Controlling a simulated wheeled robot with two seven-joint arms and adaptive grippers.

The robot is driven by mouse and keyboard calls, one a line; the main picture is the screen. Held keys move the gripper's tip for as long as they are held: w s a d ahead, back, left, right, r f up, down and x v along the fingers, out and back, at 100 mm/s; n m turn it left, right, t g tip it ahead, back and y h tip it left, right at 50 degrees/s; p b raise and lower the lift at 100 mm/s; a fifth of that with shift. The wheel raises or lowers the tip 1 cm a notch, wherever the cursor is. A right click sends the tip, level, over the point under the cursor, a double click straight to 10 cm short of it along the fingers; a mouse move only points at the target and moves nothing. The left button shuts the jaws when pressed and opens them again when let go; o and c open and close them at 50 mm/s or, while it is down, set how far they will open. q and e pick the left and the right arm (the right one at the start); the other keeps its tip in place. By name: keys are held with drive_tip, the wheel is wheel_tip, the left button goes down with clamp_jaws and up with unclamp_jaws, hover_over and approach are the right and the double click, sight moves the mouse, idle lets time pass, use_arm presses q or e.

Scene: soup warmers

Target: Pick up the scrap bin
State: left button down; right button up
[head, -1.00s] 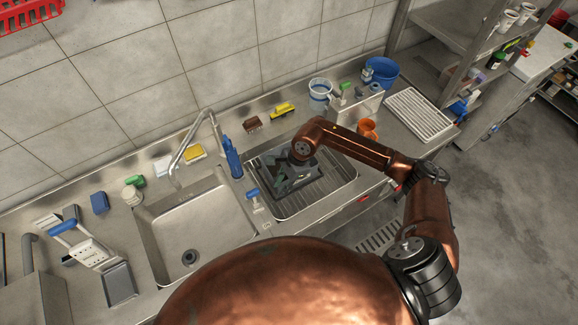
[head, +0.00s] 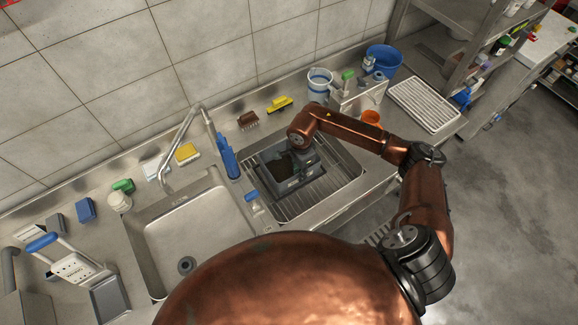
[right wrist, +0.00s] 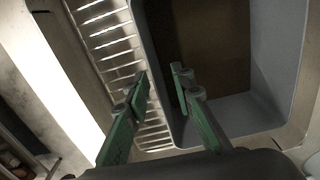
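The scrap bin (head: 293,187) is a dark grey, open-topped rectangular tub standing on the ribbed drainer right of the sink. It fills the upper right of the right wrist view (right wrist: 275,95), where its inside looks dark brown. My right gripper (right wrist: 161,88) has green fingers, apart, one on each side of the bin's near wall; I cannot tell whether they touch it. In the head view the right gripper (head: 302,158) points down at the bin, its fingertips mostly hidden. My left gripper is not in view.
A sink basin (head: 190,235) with a tall tap (head: 190,125) lies left of the bin. A blue bottle (head: 227,157) stands close by. Brushes, a white-blue bucket (head: 319,82) and an orange cup (head: 371,118) sit behind and to the right.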

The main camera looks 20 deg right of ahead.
sight(300, 184)
drive_tip(key=shift+s+f, duration=0.1)
drive_tip(key=shift+f, duration=0.75)
drive_tip(key=f, duration=0.2)
drive_tip(key=f+p, duration=0.1)
drive_tip(key=f, duration=0.1)
drive_tip(key=shift+s+d+f, duration=0.1)
drive_tip(key=shift+d+f, duration=0.05)
drive_tip(key=shift+d, duration=0.05)
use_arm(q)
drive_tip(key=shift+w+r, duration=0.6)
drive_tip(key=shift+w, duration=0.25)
use_arm(e)
drive_tip(key=shift+f, duration=0.1)
clamp_jaws()
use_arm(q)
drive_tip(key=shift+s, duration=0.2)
